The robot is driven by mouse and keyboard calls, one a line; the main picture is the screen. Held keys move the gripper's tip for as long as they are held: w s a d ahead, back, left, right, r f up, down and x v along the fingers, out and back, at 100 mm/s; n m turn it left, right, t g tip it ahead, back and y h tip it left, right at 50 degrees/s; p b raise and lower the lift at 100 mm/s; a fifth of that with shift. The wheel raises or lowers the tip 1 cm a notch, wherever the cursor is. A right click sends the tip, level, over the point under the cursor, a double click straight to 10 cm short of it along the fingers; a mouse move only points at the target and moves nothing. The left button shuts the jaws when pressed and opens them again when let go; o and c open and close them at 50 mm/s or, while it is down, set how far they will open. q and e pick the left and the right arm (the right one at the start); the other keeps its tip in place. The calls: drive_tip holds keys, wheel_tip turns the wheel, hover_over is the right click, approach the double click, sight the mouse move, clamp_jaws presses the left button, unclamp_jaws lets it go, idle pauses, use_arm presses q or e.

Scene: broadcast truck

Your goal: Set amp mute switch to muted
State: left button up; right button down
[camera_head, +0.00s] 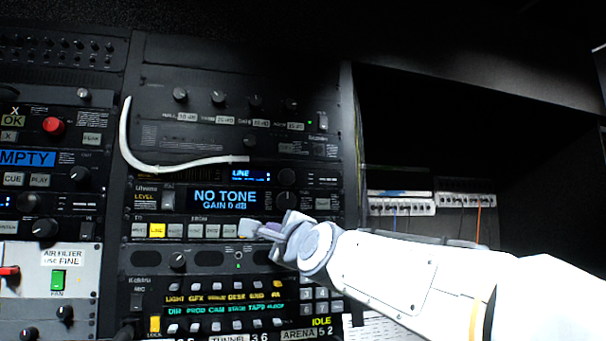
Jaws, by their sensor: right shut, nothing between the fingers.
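My right gripper (262,231) reaches in from the right with its fingers shut and empty. Its tips are in front of the right end of a row of square buttons (181,230), below a display (226,199) reading "NO TONE GAIN 0 dB". I cannot tell whether the tips touch the panel. A small toggle switch (238,256) is on the dark panel just below the tips, right of a knob (177,262). A rocker switch (322,122) is higher up at the right, beside a small green light. No readable label shows which one is the amp mute switch. My left gripper is out of view.
A white cable (129,140) hangs across the upper middle rack. Below are lit labels and several small toggles (173,327). The left rack has a red knob (53,126) and a green fan switch (58,280). A dark recess (450,130) lies right.

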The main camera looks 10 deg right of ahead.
sight(323, 123)
drive_tip(key=s+d+r+m+t+h+p, duration=0.2)
drive_tip(key=d+r+m+h, duration=0.2)
drive_tip(key=d+r+m, duration=0.3)
drive_tip(key=s+d+r+m+t+h+p, duration=0.2)
drive_tip(key=d+r+m+h, duration=0.3)
drive_tip(key=r, duration=1.2)
drive_tip(key=shift+s+d+r+m+t+p, duration=0.25)
drive_tip(key=shift+d+r+m+t+p, duration=0.15)
drive_tip(key=shift+d+m+t, duration=0.6)
drive_tip(key=shift+a+g, duration=0.2)
drive_tip(key=shift+g, duration=0.1)
drive_tip(key=shift+w+a+f+p, duration=0.15)
drive_tip(key=shift+w+p, duration=0.3)
drive_tip(key=shift+w, duration=1)
drive_tip(key=shift+w+d+f+p, duration=0.1)
drive_tip(key=shift+w+f+p, duration=0.25)
drive_tip(key=shift+w, duration=1.1)
drive_tip(key=shift+w+a+f+p, duration=0.1)
drive_tip(key=shift+w+p, duration=0.45)
drive_tip(key=shift+w, duration=0.9)
drive_tip(key=shift+w, duration=0.45)
